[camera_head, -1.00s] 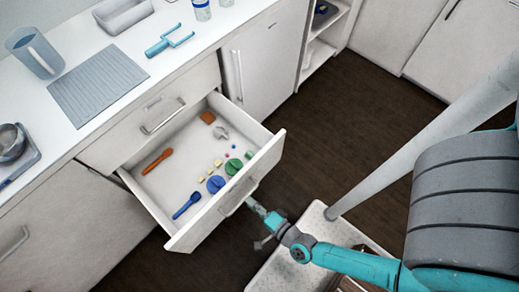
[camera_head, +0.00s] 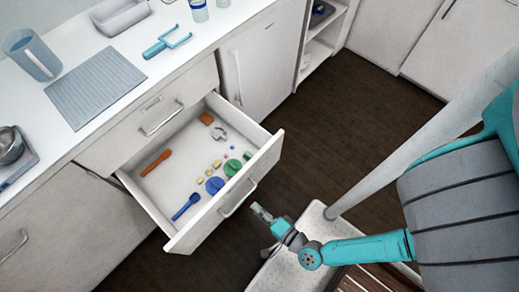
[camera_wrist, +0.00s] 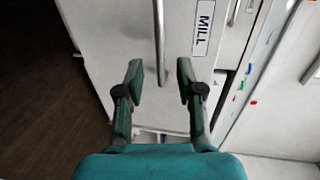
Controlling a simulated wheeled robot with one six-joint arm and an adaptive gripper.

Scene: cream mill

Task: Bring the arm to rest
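My gripper (camera_wrist: 160,85) is open and empty in the wrist view, its two fingers apart. Behind it are a white front with a metal bar handle (camera_wrist: 159,40) and a label reading "MILL" (camera_wrist: 203,28). In the head view my gripper (camera_head: 262,213) is small, just right of the open drawer's front (camera_head: 232,198), and seems apart from the drawer handle (camera_head: 238,199). My arm reaches in from the right side of the head view.
The open drawer holds an orange utensil (camera_head: 156,162), a blue scoop (camera_head: 186,207), blue (camera_head: 214,185) and green (camera_head: 232,167) round pieces and small bits. The counter above carries a jug (camera_head: 32,54) and a ribbed mat (camera_head: 96,88). Dark floor (camera_head: 370,115) lies open beyond.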

